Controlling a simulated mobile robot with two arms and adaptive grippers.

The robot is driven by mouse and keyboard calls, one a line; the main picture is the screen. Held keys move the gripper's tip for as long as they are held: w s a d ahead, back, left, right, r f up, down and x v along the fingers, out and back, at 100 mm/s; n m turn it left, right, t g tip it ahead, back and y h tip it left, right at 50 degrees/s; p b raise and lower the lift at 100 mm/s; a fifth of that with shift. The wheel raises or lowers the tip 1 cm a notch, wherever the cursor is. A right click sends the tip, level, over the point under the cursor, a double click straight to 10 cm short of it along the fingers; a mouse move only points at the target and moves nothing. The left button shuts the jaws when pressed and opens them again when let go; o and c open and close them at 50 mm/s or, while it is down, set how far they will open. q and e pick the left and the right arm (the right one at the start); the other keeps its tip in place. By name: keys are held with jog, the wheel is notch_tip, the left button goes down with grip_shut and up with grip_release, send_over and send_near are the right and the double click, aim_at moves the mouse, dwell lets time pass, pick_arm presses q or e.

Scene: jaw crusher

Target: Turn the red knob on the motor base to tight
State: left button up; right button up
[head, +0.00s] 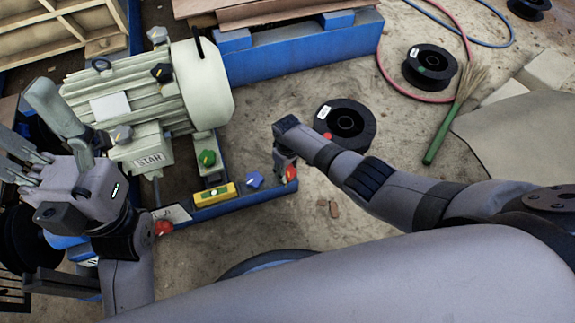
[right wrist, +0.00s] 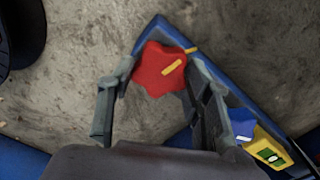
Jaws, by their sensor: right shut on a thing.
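A red lobed knob (head: 291,173) sits at the right corner of the blue motor base (head: 232,204). In the right wrist view the red knob (right wrist: 158,66) shows a yellow pointer mark and lies between the fingers. My right gripper (head: 285,163) comes from above and is shut on this knob; its fingers (right wrist: 160,76) are on either side of it. A second red knob (head: 163,228) is at the front left of the base. My left gripper (head: 38,135) is open and empty, left of the pale motor (head: 150,95).
A blue knob (head: 254,180), a yellow level (head: 215,195) and a green knob (head: 207,158) are close by on the base. Black spools (head: 345,118) (head: 430,65) and a green-handled brush (head: 438,138) lie on the floor.

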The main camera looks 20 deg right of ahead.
aim_at(288, 170)
jog(key=shift+m+p, duration=0.5)
jog(key=shift+m, duration=1.4)
jog(key=o, duration=1.1)
jog(key=shift+o, duration=0.2)
jog(key=shift+r, duration=0.1)
notch_tip(288, 170, up, 12)
